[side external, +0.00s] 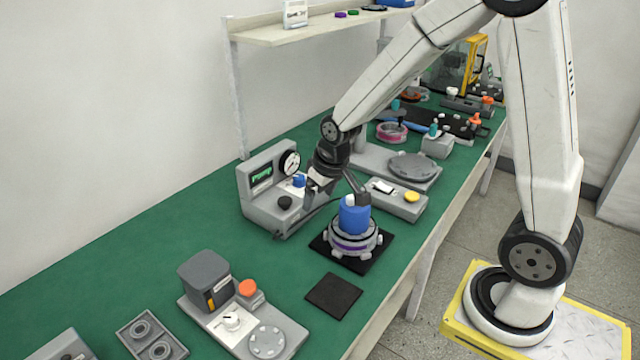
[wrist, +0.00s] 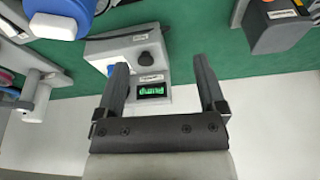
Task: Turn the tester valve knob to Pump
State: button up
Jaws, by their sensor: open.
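The tester (side external: 258,205) is a grey box with a gauge, a green-lit display (side external: 262,178) and a black valve knob (side external: 285,202) on its low front part. In the wrist view the knob (wrist: 146,58) is a round black cap on the tester (wrist: 115,48). The display (wrist: 151,90) shows green letters upside down, which seem to read "Pump". My gripper (side external: 335,196) is open and empty, to the right of the knob in the side view. In the wrist view the gripper (wrist: 160,68) has its fingers spread, with the knob between their tips in the picture; no contact shows.
A blue part (side external: 299,181) sits on the tester near the gauge. A grey unit with an orange button (side external: 248,288) stands in front. Green table to the left is clear.

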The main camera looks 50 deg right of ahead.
jog(key=shift+s+a, duration=0.35)
jog(key=shift+s, duration=0.35)
jog(key=m+t+h, duration=0.1)
jog(key=m, duration=0.1)
send_near(300, 177)
jog(key=f, duration=0.2)
jog(key=shift+w+d+r, duration=0.1)
jog(key=shift+w+r, duration=0.05)
jog(key=shift+w, duration=0.15)
jog(key=shift+x, duration=3.9)
